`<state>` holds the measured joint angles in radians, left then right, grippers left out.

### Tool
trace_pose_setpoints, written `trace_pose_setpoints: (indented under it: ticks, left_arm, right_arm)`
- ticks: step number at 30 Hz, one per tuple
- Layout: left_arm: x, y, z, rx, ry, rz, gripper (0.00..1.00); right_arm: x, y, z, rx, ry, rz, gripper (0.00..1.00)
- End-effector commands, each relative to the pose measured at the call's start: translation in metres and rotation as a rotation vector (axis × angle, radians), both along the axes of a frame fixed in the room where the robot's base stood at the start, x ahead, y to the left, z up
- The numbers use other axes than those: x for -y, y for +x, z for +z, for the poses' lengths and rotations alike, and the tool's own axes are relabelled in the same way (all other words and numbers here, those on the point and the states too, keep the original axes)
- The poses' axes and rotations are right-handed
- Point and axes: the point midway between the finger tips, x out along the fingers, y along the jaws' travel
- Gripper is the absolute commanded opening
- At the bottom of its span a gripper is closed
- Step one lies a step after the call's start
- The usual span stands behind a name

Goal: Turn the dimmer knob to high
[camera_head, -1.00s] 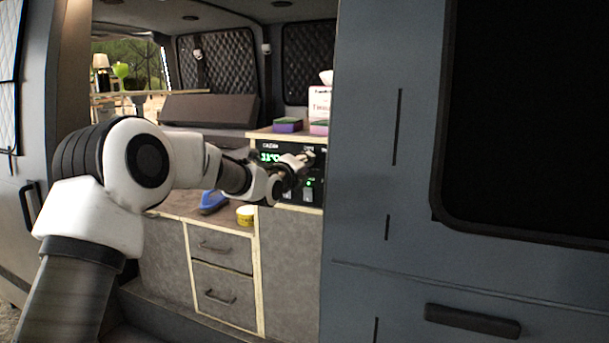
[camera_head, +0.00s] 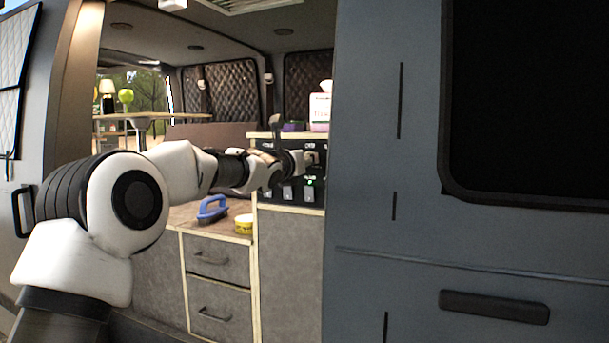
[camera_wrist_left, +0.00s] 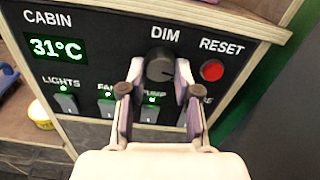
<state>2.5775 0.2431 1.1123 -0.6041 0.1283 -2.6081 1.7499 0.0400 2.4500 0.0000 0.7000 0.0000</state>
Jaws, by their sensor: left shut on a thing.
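The dimmer knob (camera_wrist_left: 160,66) is a dark round knob under the word DIM on the black control panel (camera_wrist_left: 98,62). My left gripper (camera_wrist_left: 160,76) is shut on the knob, with one finger on each side of it in the left wrist view. The direction of the knob's mark is hard to tell. In the head view my left gripper (camera_head: 308,158) is at the upper part of the panel (camera_head: 267,190), and the wrist and fingers hide the knob and the temperature display. My right gripper is not in view.
A red RESET button (camera_wrist_left: 212,70) sits close right of the knob. Lit switches, including LIGHTS (camera_wrist_left: 66,103), line the panel below. A blue-handled brush (camera_head: 212,209) and yellow tub (camera_head: 243,224) stand on the counter. The van's side wall (camera_head: 380,200) borders the panel on the right.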

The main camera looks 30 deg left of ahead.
Motion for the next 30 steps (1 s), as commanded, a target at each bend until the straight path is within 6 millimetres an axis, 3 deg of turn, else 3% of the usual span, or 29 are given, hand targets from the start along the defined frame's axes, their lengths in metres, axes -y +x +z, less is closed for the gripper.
trace_pose_setpoints:
  ticks: [3, 15, 30]
  left_arm:
    - [0.000, 0.000, 0.000, 0.001, 0.110, 0.000, 0.00]
    - [-0.001, 0.000, 0.002, -0.019, 0.419, 0.001, 0.00]
    - [-0.002, 0.000, 0.002, -0.029, 0.541, 0.002, 0.00]
  right_arm:
    - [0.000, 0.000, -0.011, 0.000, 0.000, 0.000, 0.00]
    - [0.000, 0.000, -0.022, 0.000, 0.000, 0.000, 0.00]
    - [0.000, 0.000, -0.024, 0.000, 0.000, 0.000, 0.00]
